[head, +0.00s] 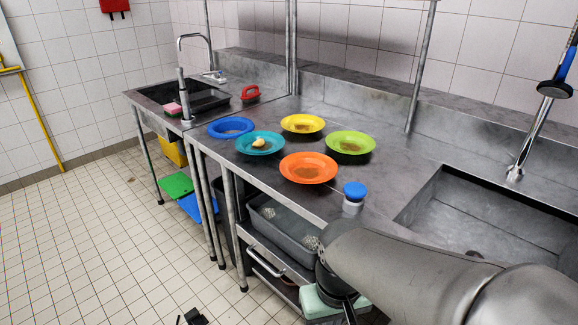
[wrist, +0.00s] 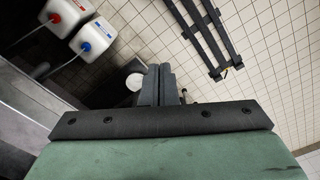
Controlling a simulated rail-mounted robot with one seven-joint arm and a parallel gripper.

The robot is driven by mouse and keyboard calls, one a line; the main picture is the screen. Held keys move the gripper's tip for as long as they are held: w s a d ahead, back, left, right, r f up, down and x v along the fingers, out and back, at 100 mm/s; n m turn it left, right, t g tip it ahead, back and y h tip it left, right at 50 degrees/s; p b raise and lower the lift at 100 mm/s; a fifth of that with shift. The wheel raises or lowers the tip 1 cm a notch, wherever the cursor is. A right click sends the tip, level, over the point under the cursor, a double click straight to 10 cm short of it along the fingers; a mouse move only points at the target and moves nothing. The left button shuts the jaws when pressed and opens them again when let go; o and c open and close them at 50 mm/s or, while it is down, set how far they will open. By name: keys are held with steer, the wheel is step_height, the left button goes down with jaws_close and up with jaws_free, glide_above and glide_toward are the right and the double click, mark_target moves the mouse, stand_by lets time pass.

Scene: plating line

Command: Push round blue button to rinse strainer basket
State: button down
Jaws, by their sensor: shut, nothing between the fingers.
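A round blue knob-like top (head: 355,190) on a short pale base stands on the steel counter's front edge, left of the right sink; it looks like the round blue button. In the wrist view a white box with a round blue part (wrist: 86,46) also shows at upper left; I cannot tell if it is a button. A small dark thing (head: 474,254) lies in the right sink; I cannot tell if it is the strainer basket. My gripper (wrist: 158,84) is shut and empty in the wrist view. In the head view its fingers are hidden, low in front of the counter, below the blue top.
Orange (head: 309,168), green (head: 351,144), yellow (head: 303,123) and teal (head: 260,143) plates and a blue ring-like dish (head: 230,127) lie on the counter. A grey tub (head: 285,222) sits on the shelf below. The right sink's (head: 433,202) tap stands behind it. Tiled floor at left is open.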

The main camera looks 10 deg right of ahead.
steer(key=w+d+r+n+h+p, duration=0.3)
steer(key=w+d+r+p, duration=0.2)
steer(key=w, duration=0.5)
steer(key=w+d+r+n+t+h+p, duration=0.1)
steer(key=w+d+r+n+h+p, duration=0.2)
steer(key=w, duration=0.8)
steer(key=w+d+r+n+h+p, duration=0.3)
steer(key=w+d+r+n+p, duration=0.1)
steer(key=w+d+r+p, duration=0.4)
steer(key=w+r+p, duration=0.1)
steer(key=w+p, duration=0.1)
steer(key=w, duration=0.1)
steer(key=shift+n+p, duration=0.3)
steer(key=shift+n, duration=0.1)
steer(key=shift+s+f, duration=0.1)
steer(key=shift+f, duration=0.05)
steer(key=b, duration=0.6)
glide_toward(363, 186)
steer(key=x, duration=0.4)
steer(key=shift+d, duration=0.3)
steer(key=shift+f, duration=0.15)
steer(key=shift+f+b, duration=0.25)
steer(key=shift+b, duration=0.1)
